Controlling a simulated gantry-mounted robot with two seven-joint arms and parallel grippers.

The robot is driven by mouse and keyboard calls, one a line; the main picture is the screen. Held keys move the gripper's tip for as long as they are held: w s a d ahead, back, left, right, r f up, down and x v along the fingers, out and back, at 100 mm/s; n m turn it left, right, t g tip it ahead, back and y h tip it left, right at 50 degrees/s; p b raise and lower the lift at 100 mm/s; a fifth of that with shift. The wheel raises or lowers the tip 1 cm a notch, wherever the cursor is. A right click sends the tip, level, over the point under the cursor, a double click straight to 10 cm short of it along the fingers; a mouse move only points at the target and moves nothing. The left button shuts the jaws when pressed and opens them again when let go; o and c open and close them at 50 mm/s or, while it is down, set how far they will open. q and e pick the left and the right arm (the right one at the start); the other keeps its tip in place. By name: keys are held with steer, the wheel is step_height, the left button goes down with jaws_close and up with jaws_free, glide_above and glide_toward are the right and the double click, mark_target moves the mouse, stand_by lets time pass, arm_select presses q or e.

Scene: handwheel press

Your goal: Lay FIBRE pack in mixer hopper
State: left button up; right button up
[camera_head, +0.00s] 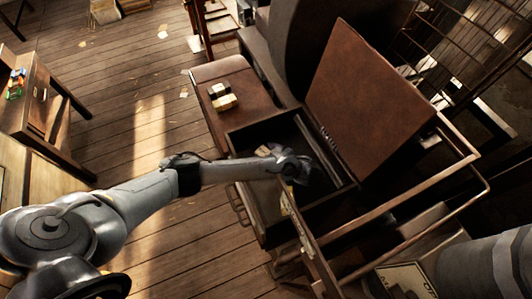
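The open hopper (245,136) is a dark rectangular box with its brown lid (365,90) tilted up behind it. My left arm reaches in from the left, and my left gripper (294,168) is over or inside the hopper opening. Its fingers are dark and small against the dark interior, so I cannot tell whether they are open or shut. A small pale, tan piece (264,150) shows just behind the wrist, within the hopper's outline; its label is not readable. Two cream-and-brown packs (222,97) sit on the brown shelf beside the hopper. My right gripper is not in view.
A metal rail frame (420,232) runs along the hopper's right and front. A large dark round body (310,40) stands behind it. A wooden table (38,105) with small coloured items is at far left. The plank floor between is open, with scattered paper.

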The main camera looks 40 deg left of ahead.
arm_select(q)
steer(key=shift+r, duration=0.15)
steer(key=p+v, duration=0.8)
steer(key=v, duration=0.4)
stand_by(0.3)
